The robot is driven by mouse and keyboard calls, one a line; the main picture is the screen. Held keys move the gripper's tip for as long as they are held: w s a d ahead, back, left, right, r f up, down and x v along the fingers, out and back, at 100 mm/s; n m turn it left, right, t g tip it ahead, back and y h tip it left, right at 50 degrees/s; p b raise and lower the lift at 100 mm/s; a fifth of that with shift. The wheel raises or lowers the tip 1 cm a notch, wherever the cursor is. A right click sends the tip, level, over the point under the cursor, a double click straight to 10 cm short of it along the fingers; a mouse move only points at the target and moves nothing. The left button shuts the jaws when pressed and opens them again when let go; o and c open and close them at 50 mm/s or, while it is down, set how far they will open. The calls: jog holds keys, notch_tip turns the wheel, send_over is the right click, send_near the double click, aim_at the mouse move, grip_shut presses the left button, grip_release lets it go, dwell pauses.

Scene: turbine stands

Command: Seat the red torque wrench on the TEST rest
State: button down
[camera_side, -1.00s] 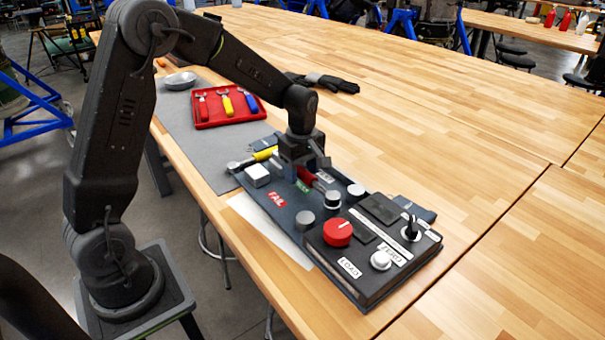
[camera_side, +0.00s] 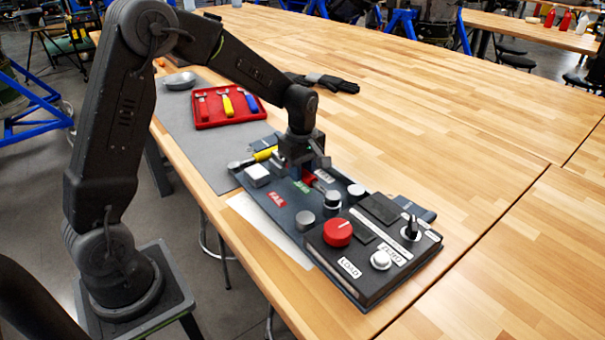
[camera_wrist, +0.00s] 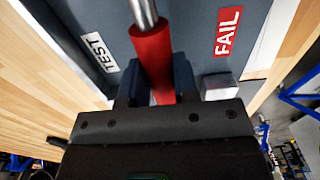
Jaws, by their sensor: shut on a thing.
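The red torque wrench (camera_side: 310,179) has a red handle and a bare metal shaft. My gripper (camera_side: 306,170) is shut on the handle, low over the dark board. In the wrist view the handle (camera_wrist: 153,50) lies between my gripper's fingers (camera_wrist: 155,84), its shaft running away to the top edge. The white TEST label (camera_wrist: 100,52) is left of the handle there, and the red FAIL label (camera_wrist: 228,31) is right. The FAIL label also shows in the side view (camera_side: 277,199). I cannot tell whether the wrench touches the board, and no TEST rest is clearly visible.
A yellow-handled wrench (camera_side: 264,154) and a white block (camera_side: 257,175) are at the board's left end. Short round posts (camera_side: 332,200) stand beyond the shaft, before a control box (camera_side: 372,250) with a red knob. A red tray (camera_side: 229,108) holds several tools behind.

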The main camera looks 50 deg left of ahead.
jog(key=shift+r, duration=0.7)
dwell(0.3)
jog(key=shift+r, duration=0.85)
notch_tip(320, 180, up, 4)
send_over(324, 176)
jog(key=shift+d+f, duration=0.1)
jog(key=shift+f, duration=2.2)
jog(key=shift+f, duration=0.8)
jog(key=shift+f, duration=0.35)
jog(key=shift+f, duration=0.25)
